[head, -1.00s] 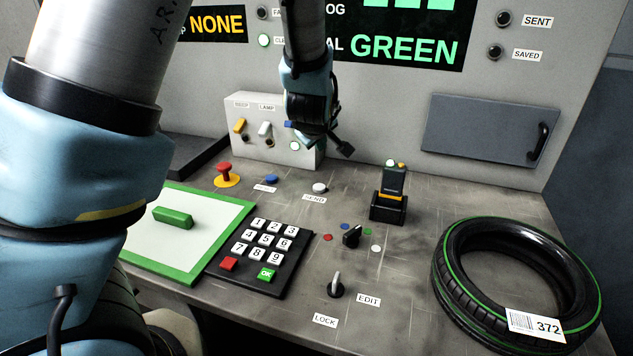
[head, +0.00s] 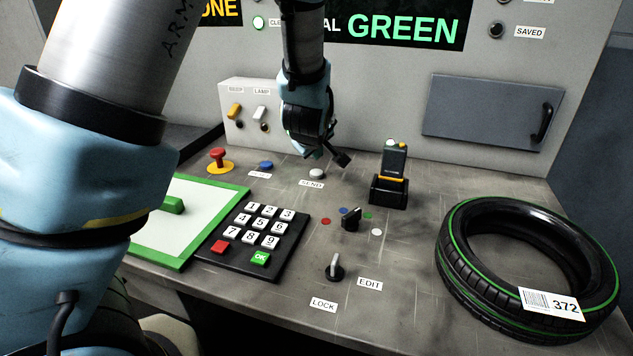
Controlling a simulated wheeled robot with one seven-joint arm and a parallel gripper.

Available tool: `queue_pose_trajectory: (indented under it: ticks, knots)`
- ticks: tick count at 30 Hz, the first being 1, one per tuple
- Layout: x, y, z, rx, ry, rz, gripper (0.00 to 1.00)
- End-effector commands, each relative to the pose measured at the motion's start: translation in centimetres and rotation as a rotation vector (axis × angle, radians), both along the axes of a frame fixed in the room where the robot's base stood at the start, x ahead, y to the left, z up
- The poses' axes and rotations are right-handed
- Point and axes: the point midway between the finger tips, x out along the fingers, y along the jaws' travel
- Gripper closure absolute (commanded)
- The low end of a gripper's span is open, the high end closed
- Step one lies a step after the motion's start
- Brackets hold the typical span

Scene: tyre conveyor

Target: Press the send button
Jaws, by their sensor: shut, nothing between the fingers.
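The send button (head: 317,174) is a small white-grey round button on the desk, just behind its SEND label (head: 311,184). My gripper (head: 329,156) hangs from above, close over the button and slightly behind or above it in the picture. Its fingers are dark and small here, and they look shut and empty. Whether the fingertips touch the button cannot be told from this view.
A blue button (head: 266,165) and a red mushroom button (head: 218,160) lie left of the send button. A black handheld device in a holder (head: 390,175) stands to the right. A keypad (head: 258,238), rotary knobs and a tyre (head: 530,265) are nearer the front.

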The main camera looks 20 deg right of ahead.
Motion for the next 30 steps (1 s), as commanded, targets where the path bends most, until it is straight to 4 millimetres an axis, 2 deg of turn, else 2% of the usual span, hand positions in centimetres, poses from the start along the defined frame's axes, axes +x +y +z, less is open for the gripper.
queue_pose_trajectory:
  ticks: [1, 6, 30]
  knots:
    - [0.02, 0.03, -1.14, 0.0, 0.0, 0.0, 1.0]
    - [0.0, -0.03, -1.98, -0.001, 0.0, -0.001, 1.0]
    - [0.0, 0.0, -1.92, 0.0, 0.0, 0.0, 1.0]
